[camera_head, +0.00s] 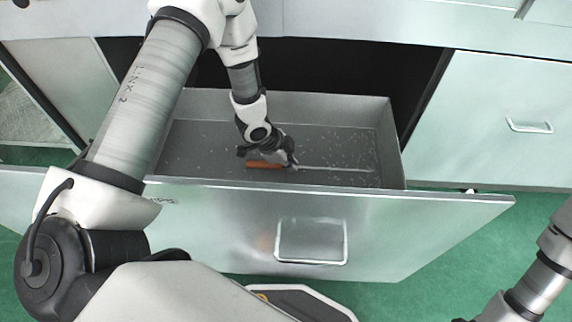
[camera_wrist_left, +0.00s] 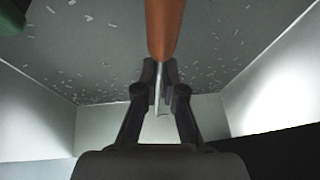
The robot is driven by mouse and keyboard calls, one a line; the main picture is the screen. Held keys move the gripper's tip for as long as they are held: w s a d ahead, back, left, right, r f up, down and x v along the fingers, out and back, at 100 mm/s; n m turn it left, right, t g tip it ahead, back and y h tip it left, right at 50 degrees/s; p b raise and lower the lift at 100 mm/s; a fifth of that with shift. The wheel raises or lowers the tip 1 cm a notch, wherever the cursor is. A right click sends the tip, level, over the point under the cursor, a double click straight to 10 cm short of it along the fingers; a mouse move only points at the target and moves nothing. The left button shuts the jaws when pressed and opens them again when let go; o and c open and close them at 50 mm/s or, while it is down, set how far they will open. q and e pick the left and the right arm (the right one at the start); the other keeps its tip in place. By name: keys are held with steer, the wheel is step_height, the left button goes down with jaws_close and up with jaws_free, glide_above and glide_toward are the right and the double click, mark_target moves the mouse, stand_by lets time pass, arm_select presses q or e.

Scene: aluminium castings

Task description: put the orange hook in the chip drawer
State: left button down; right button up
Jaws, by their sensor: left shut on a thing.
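The orange hook has an orange handle (camera_head: 264,165) and a thin light metal rod (camera_head: 335,169). It lies level inside the open chip drawer (camera_head: 390,150), over the drawer's grey, chip-strewn floor. My left gripper (camera_head: 290,163) reaches down into the drawer and is shut on the hook, near where handle and rod meet. In the left wrist view the handle (camera_wrist_left: 164,28) stretches away from between the fingers (camera_wrist_left: 161,85). I cannot tell whether the hook touches the drawer floor. My right gripper is out of view; only part of my right arm shows at the lower right.
The drawer front (camera_head: 400,235) with its bar handle (camera_head: 311,242) stands pulled out from the cabinet. A closed cabinet front (camera_head: 500,125) is to the right. Green floor (camera_head: 440,265) lies in front of it. The drawer walls (camera_wrist_left: 270,85) surround my left gripper.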

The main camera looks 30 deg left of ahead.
mark_target(296, 178)
arm_select(q)
step_height(296, 178, down, 5)
steer(key=shift+w+f+b, duration=0.1)
steer(key=shift+b, duration=0.6)
steer(key=shift+f, duration=0.2)
steer(key=c, duration=1.3)
jaws_free()
steer(key=shift+r, duration=0.2)
steer(key=p+v, duration=0.4)
steer(key=v, duration=0.8)
